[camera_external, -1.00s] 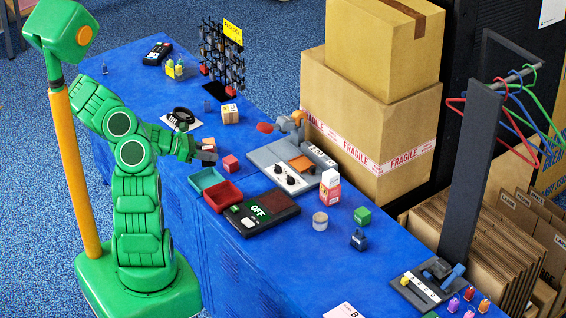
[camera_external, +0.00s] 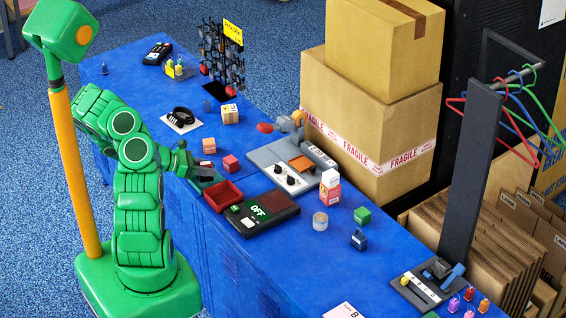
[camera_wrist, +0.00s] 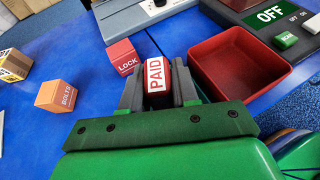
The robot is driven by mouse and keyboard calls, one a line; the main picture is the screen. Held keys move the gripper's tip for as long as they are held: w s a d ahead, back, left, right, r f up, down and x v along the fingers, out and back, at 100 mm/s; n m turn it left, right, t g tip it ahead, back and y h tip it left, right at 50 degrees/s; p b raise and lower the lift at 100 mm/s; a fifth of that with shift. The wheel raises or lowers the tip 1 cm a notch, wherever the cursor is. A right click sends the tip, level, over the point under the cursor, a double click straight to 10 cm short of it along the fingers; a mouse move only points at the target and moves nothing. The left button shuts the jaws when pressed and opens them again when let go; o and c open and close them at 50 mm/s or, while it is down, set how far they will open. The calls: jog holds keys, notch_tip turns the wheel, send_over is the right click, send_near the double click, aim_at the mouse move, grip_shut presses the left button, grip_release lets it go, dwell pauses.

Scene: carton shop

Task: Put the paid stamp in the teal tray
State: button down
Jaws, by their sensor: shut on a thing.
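The paid stamp (camera_wrist: 157,75), a red block with a white face reading PAID, is between the fingers of my gripper (camera_wrist: 160,88) in the wrist view. My gripper is shut on it. In the external view my gripper (camera_external: 192,169) is over the teal tray (camera_external: 213,179) and hides much of it. The stamp cannot be made out there. The teal tray is hidden behind the gripper in the wrist view, so I cannot tell whether the stamp touches it.
The red tray (camera_external: 226,194) stands right beside the teal tray; it also shows empty in the wrist view (camera_wrist: 238,65). A red LOCK block (camera_wrist: 122,56) and an orange BOLTS block (camera_wrist: 56,96) stand nearby. The OFF device (camera_external: 262,212) lies past the red tray.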

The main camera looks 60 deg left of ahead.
jog(key=shift+f, duration=0.6)
jog(key=shift+f, duration=0.1)
jog(key=c, duration=0.8)
grip_release()
jog(key=shift+c, duration=0.2)
jog(key=shift+s+a+r, duration=0.1)
jog(key=shift+s+r, duration=0.05)
jog(key=shift+r, duration=0.05)
jog(key=v, duration=1.1)
jog(key=shift+s, duration=0.3)
jog(key=shift+a, duration=0.1)
